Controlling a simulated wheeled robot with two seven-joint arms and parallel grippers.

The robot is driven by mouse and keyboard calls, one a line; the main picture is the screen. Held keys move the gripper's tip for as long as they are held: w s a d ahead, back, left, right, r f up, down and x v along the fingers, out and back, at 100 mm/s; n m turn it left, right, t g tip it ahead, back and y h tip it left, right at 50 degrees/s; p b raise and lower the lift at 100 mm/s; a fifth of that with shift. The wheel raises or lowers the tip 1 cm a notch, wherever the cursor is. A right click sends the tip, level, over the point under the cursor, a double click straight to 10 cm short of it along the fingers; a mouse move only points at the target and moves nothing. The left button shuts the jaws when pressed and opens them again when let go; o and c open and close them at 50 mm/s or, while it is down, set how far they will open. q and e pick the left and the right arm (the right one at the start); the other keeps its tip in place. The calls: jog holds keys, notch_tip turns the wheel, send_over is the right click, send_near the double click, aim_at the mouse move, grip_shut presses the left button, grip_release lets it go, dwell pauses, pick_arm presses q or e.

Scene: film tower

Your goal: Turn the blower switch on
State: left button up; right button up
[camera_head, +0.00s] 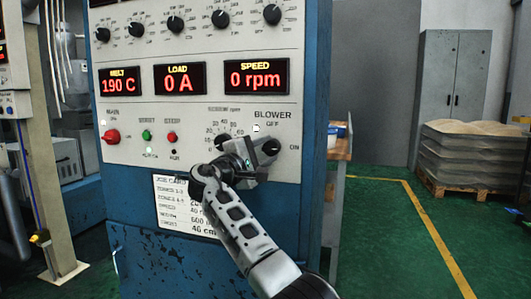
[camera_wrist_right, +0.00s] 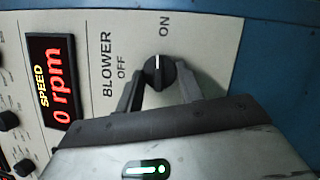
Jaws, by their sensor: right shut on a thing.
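The black blower switch (camera_head: 271,147) is a rotary knob at the lower right of the control panel, with OFF printed above it and ON to its right. In the right wrist view the switch (camera_wrist_right: 158,74) carries a white mark that points toward the ON label. My right gripper (camera_head: 262,151) reaches up to it from below. In the wrist view its two dark fingers (camera_wrist_right: 157,88) stand on either side of the knob, and it is shut on it. The fingers hide part of the knob in the head view. My left gripper is not in view.
The panel (camera_head: 210,105) has red displays reading 190 C, 0 A and 0 rpm. A speed dial (camera_head: 222,142) sits close left of the gripper, and a red main switch (camera_head: 111,136) is farther left. A loaded pallet (camera_head: 470,187) stands at the right. Green floor is clear between.

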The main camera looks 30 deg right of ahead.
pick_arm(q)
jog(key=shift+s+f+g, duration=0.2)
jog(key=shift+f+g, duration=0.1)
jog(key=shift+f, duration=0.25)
pick_arm(e)
jog(key=shift+m+y, duration=0.3)
jog(key=shift+m, duration=0.4)
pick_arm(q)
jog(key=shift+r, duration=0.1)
pick_arm(e)
jog(key=o, duration=1)
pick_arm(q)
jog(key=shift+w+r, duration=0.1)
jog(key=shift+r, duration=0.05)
pick_arm(e)
jog(key=shift+a, duration=0.2)
pick_arm(q)
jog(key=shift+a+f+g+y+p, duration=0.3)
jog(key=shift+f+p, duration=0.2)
jog(key=shift+p, duration=0.4)
pick_arm(e)
jog(key=shift+v, duration=7.8)
jog(key=shift+r, duration=0.2)
